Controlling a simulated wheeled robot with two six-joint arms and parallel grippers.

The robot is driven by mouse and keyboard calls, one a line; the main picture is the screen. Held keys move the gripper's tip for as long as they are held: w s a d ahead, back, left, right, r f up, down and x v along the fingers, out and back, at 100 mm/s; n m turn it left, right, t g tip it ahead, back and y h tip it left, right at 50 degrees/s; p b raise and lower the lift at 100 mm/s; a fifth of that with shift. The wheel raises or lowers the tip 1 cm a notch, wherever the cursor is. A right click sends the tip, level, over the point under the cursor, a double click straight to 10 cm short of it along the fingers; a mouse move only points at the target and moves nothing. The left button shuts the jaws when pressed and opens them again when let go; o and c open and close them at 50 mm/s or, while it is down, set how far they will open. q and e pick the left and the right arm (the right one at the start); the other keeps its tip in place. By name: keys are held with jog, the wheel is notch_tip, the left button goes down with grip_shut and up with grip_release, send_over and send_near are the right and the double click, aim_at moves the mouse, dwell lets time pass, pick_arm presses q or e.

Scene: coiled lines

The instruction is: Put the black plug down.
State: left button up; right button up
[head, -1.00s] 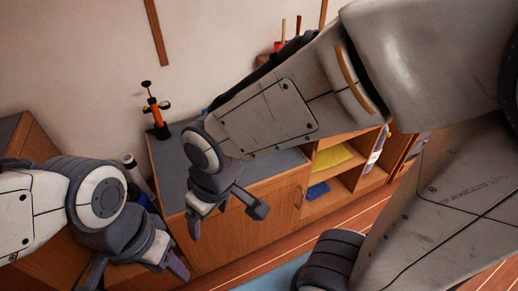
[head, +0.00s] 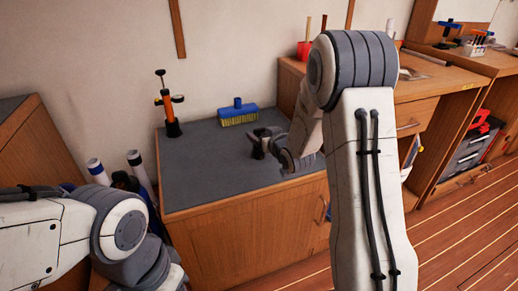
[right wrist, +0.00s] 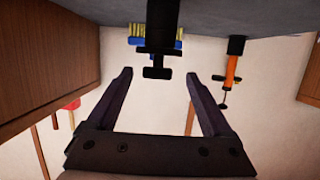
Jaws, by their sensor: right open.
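The black plug (right wrist: 160,35) stands on the grey cabinet top (right wrist: 275,17) in the right wrist view, which shows the place upside down. Its T-shaped end lies between the tips of my right gripper (right wrist: 158,76), with a gap to each finger. My right gripper is open and holds nothing. In the head view my right gripper (head: 265,142) is low over the right part of the cabinet top (head: 205,178); I cannot clearly tell the plug from the dark fingers there. My left arm comes in at the lower left, and its fingers are out of the picture.
A blue brush with yellow bristles (head: 238,114) and an orange pump (head: 168,112) stand at the back of the cabinet top. Rolled tubes (head: 97,170) stand left of the cabinet. A red cup (head: 304,51) is on the higher bench. The cabinet top's front left is clear.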

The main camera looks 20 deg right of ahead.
jog(key=x, duration=0.3)
jog(key=b+x, duration=0.1)
jog(key=x, duration=0.2)
jog(key=shift+w+d+f, duration=0.15)
jog(key=shift+w+f, duration=0.1)
jog(key=shift+f, duration=0.1)
grip_shut()
